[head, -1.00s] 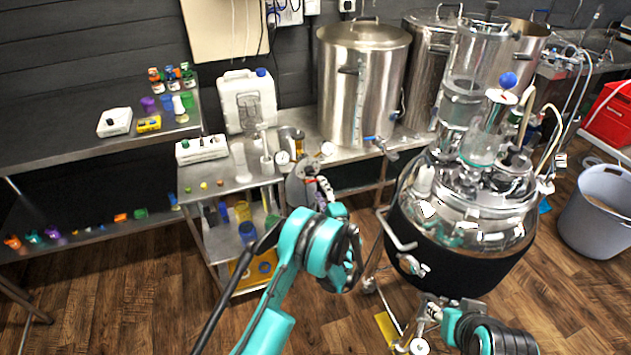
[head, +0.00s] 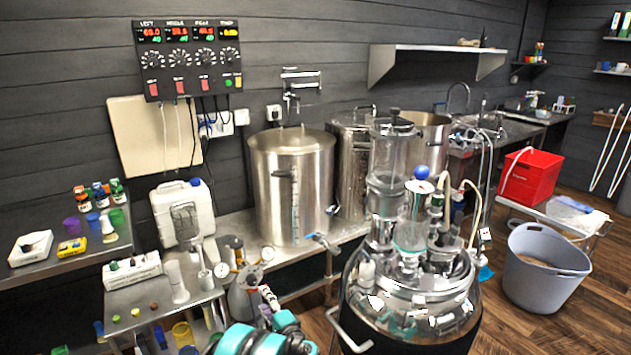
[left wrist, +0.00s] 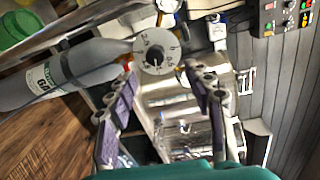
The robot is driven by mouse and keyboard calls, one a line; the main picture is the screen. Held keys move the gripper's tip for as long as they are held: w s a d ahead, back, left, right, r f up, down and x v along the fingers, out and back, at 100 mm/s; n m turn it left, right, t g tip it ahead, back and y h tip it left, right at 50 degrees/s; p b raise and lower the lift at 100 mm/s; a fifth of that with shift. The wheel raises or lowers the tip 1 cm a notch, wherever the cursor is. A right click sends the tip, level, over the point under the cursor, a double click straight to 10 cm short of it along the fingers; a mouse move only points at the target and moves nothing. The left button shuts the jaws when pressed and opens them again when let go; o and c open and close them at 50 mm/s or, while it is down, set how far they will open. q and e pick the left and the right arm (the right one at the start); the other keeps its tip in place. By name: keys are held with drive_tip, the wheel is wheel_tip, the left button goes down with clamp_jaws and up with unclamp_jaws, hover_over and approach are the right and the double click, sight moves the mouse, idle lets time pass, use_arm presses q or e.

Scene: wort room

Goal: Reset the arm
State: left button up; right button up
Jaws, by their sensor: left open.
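My left gripper (head: 268,300) is low in the head view, partly cut off from sight by my teal arm, next to the grey gas bottle (head: 243,300). In the left wrist view, its two fingers (left wrist: 163,88) are spread apart with nothing held between them. A white numbered dial (left wrist: 157,50) shows just beyond the fingertips, at the neck end of the grey bottle (left wrist: 75,72). I cannot tell whether a finger touches it. My right gripper is not in view.
A steel kettle (head: 292,190) and a white jerrycan (head: 182,212) stand on the bench behind. The large round vessel (head: 412,315) is close on the right. A steel cart (head: 150,300) with small parts stands to the left. A grey tub (head: 543,270) is on the floor.

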use_arm(q)
drive_tip(key=s+a+r+n+g+h, duration=0.2)
drive_tip(key=s+a+r+n+g, duration=0.1)
drive_tip(key=s+r, duration=0.4)
drive_tip(key=s+a+r+n+g+h, duration=0.2)
drive_tip(key=s+a+r+n, duration=0.15)
drive_tip(key=s+r, duration=0.35)
drive_tip(key=s+d+f+n+g+h, duration=0.1)
drive_tip(key=s+d+n+h, duration=0.1)
drive_tip(key=s, duration=1)
drive_tip(key=s+d+f+n+h, duration=0.1)
drive_tip(key=s+d+n+h, duration=0.2)
drive_tip(key=s, duration=0.9)
drive_tip(key=shift+s+d+f+n+g+h, duration=0.25)
drive_tip(key=shift+d+f+n+g+h, duration=0.15)
drive_tip(key=shift+d, duration=0.5)
